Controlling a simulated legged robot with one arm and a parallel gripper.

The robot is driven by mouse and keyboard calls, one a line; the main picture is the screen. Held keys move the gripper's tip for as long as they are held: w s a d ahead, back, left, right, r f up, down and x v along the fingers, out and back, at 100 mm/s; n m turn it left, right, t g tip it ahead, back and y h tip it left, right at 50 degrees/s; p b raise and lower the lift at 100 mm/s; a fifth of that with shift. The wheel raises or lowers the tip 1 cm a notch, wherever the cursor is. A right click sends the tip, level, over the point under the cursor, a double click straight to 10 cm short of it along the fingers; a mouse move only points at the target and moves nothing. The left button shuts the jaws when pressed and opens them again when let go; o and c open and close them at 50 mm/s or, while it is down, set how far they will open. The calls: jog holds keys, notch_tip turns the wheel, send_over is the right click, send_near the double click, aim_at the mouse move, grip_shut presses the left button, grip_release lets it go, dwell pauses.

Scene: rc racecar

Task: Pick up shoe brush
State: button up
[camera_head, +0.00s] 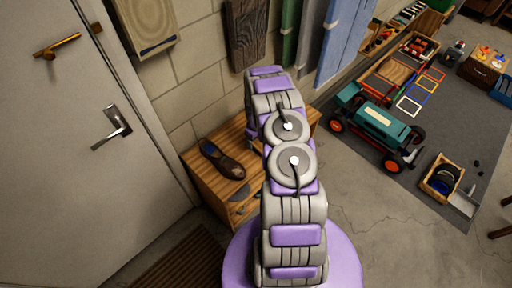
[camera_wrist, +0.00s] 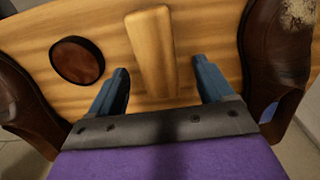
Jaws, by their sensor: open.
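The shoe brush (camera_wrist: 152,52) appears as a narrow, light wooden piece on a wooden bench top (camera_wrist: 215,45) in the wrist view. Its bristles cannot be made out. My gripper (camera_wrist: 158,75) is open, with one blue finger on each side of the brush's lower part in the picture. The fingers do not visibly touch it, and their height above the bench cannot be told. In the head view, my arm hides the gripper and the brush.
A round brown tin (camera_wrist: 77,60) lies left of the brush. Brown shoes stand left (camera_wrist: 25,105) and right (camera_wrist: 270,60) of the gripper, the right one close. In the head view, the bench (camera_head: 197,172) stands against the block wall, beside a door (camera_head: 75,130).

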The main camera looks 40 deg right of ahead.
aim_at(256, 144)
jog(key=f, duration=0.1)
jog(key=d+f, duration=0.1)
jog(key=f, duration=0.1)
jog(key=shift+d+f+b, duration=0.2)
jog(key=shift+b, duration=0.1)
jog(key=shift+f, duration=0.35)
jog(key=shift+a+r, duration=0.25)
jog(key=shift+a, duration=0.65)
jog(key=shift+c, duration=0.9)
jog(key=shift+d+f, duration=0.15)
jog(key=shift+d, duration=0.5)
jog(key=c, duration=0.6)
jog(key=shift+a, duration=0.1)
jog(key=shift+c, duration=1.4)
jog(key=shift+a, duration=0.4)
jog(key=shift+d+r, duration=0.15)
jog(key=shift+r, duration=0.4)
jog(key=r, duration=0.1)
jog(key=r+p, duration=0.1)
jog(key=s+r, duration=0.1)
jog(key=shift+d, duration=0.35)
jog(key=s, duration=0.5)
jog(key=s+d+p, duration=0.1)
jog(key=s, duration=0.4)
jog(key=s+r+p, duration=0.1)
jog(key=s, duration=0.3)
jog(key=shift+s+d, duration=0.3)
jog(key=shift+s, duration=0.1)
